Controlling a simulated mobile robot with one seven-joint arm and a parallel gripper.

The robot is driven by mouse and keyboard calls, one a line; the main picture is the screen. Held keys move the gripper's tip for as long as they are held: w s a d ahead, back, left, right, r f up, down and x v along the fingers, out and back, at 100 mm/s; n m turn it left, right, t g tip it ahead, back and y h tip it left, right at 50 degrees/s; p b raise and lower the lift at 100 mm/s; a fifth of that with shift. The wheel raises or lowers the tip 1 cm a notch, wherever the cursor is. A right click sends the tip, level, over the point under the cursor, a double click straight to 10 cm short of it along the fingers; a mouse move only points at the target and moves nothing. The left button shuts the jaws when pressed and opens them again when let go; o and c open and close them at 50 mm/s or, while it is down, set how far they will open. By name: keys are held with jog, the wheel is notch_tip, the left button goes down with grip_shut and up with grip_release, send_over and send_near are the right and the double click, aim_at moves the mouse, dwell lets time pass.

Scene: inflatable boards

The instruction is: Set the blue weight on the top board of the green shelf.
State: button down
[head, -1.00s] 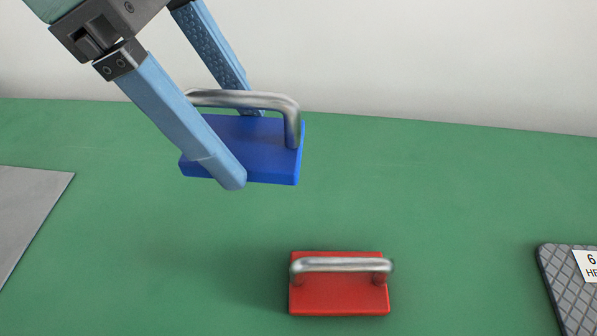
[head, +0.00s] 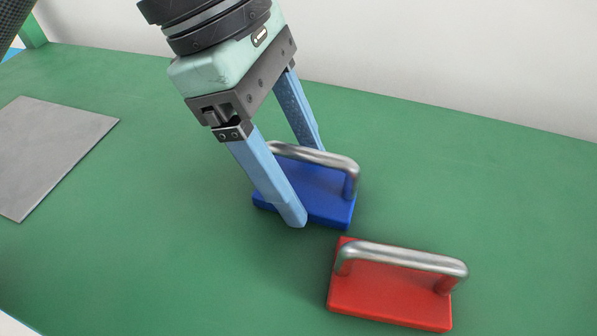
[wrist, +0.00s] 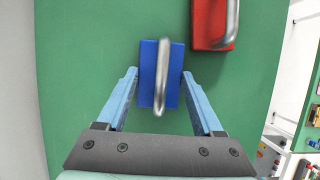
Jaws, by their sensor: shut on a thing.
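The blue weight (head: 330,200) is a flat blue block with a bent metal handle, near the middle of the head view. My gripper (head: 307,186) is shut on it, one blue finger on the near side and the other behind. In the wrist view the blue weight (wrist: 147,75) sits between the two fingertips, its handle pointing toward the palm. I cannot tell how far its underside is from the green surface. A green upright (head: 32,32) shows at the upper left of the head view; I cannot tell whether it belongs to the green shelf. No top board is identifiable.
A red weight (head: 385,290) with a metal handle stands on the green surface (head: 480,190), close in front and right of the blue one. A flat grey plate (head: 50,150) lies at left. A pale wall rises behind. The surface's right side is clear.

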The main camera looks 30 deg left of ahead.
jog(key=shift+r, duration=0.15)
jog(key=shift+f, duration=0.2)
jog(key=shift+c, duration=0.2)
grip_release()
